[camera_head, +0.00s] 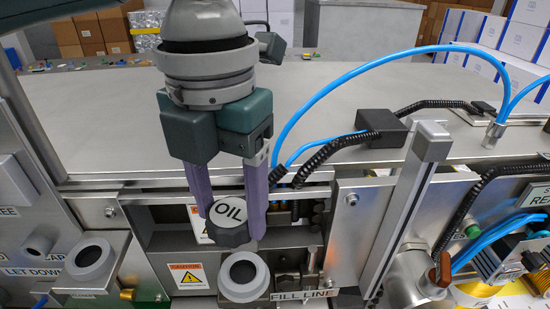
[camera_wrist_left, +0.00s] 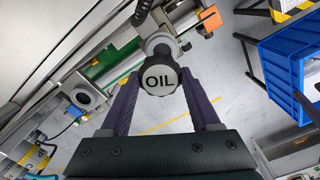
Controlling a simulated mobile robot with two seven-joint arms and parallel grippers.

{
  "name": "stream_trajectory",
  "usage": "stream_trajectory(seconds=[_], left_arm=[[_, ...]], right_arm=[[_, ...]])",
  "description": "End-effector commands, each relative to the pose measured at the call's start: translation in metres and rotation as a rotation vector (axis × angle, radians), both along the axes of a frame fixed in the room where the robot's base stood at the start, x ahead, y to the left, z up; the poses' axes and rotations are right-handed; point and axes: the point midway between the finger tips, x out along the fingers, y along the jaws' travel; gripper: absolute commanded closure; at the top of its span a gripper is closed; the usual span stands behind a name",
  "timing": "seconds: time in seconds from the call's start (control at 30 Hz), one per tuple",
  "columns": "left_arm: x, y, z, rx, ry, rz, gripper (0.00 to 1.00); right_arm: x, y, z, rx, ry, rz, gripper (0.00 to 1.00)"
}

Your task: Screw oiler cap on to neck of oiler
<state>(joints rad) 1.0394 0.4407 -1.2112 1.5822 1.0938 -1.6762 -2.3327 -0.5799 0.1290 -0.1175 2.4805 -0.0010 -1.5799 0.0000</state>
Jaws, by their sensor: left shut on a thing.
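The oiler cap (camera_head: 230,222) is a dark grey knobbed cap with a pale top marked OIL. My left gripper (camera_head: 232,230) comes down from above with its two purple fingers shut on the cap. In the left wrist view, the cap (camera_wrist_left: 159,79) sits between the fingertips of my left gripper (camera_wrist_left: 160,73). A grey ring with a dark opening, which looks like the oiler neck (camera_head: 244,292), is below the cap in the head view. The cap is apart from it in that view. In the wrist view a grey round part (camera_wrist_left: 158,41) shows just beyond the cap. My right gripper is not in view.
A similar grey ring (camera_head: 91,257) stands on a block at the left. A metal rail (camera_head: 400,205) and blue hoses (camera_head: 345,78) are at the right. A caution label (camera_head: 188,277) is beside the neck. The grey tabletop (camera_head: 95,120) behind is mostly clear.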

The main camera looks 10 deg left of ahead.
Motion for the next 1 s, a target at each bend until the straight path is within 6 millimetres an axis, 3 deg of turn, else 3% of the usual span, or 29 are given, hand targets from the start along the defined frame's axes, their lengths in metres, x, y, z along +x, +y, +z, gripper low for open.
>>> stream_trajectory(seconds=[0.63, 1.0], left_arm=[[-0.001, 0.001, 0.004, 0.002, 0.001, -0.024, 1.00], [-0.001, 0.000, -0.035, 0.002, 0.001, -0.025, 1.00]], right_arm=[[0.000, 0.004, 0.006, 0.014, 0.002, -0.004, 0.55], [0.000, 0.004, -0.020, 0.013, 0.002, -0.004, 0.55]])
